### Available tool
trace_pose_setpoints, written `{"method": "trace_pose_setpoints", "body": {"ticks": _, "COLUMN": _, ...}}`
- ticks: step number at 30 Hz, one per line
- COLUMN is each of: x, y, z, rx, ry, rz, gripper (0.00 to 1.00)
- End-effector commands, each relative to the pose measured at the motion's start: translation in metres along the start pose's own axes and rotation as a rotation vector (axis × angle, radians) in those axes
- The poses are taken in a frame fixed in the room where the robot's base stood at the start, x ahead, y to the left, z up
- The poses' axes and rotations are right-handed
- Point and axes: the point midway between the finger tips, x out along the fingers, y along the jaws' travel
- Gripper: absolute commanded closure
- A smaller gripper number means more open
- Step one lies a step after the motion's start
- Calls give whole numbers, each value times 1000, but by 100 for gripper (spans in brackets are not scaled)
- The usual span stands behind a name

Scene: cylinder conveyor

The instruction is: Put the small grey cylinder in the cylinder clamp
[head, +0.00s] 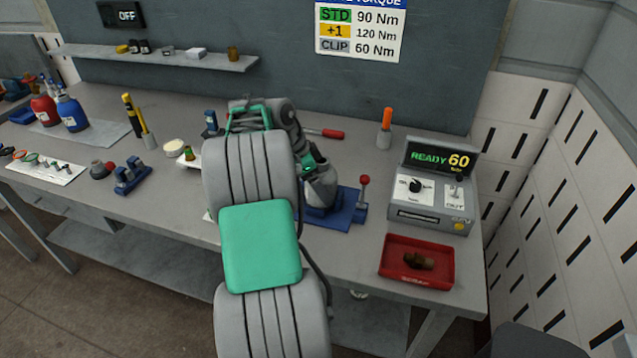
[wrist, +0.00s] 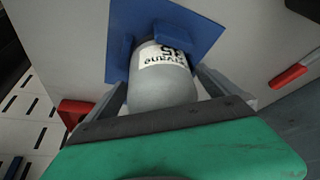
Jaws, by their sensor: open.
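The small grey cylinder (wrist: 163,92) has a white label with black print. It sits between the blue jaws of the cylinder clamp (wrist: 190,22), and its end points toward the wrist camera. My gripper (wrist: 163,78) is open, with one finger on each side of the cylinder. I cannot tell whether the fingers touch it. In the head view the grey cylinder (head: 322,190) shows beside my wrist, over the blue clamp (head: 340,217). A red-knobbed lever (head: 364,181) stands upright at the clamp's right. My arm hides the clamp's left part.
A grey control box (head: 432,200) reading READY 60 stands right of the clamp. An orange-handled tool (head: 386,125) stands behind. Bottles and small parts occupy the left bench.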

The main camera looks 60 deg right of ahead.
Motion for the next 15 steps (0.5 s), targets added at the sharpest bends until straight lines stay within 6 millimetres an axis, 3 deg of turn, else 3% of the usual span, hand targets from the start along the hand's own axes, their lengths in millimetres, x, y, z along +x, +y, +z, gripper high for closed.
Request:
{"method": "trace_pose_setpoints", "body": {"ticks": 8, "x": -7, "y": -1, "z": -1, "rx": 1, "ry": 1, "rz": -2, "gripper": 0}}
{"method": "trace_pose_setpoints", "body": {"ticks": 11, "x": -24, "y": -1, "z": 0, "rx": 1, "ry": 1, "rz": -4, "gripper": 0}}
{"method": "trace_pose_setpoints", "body": {"ticks": 15, "x": -63, "y": -2, "z": -1, "rx": 0, "ry": 0, "rz": -5, "gripper": 0}}
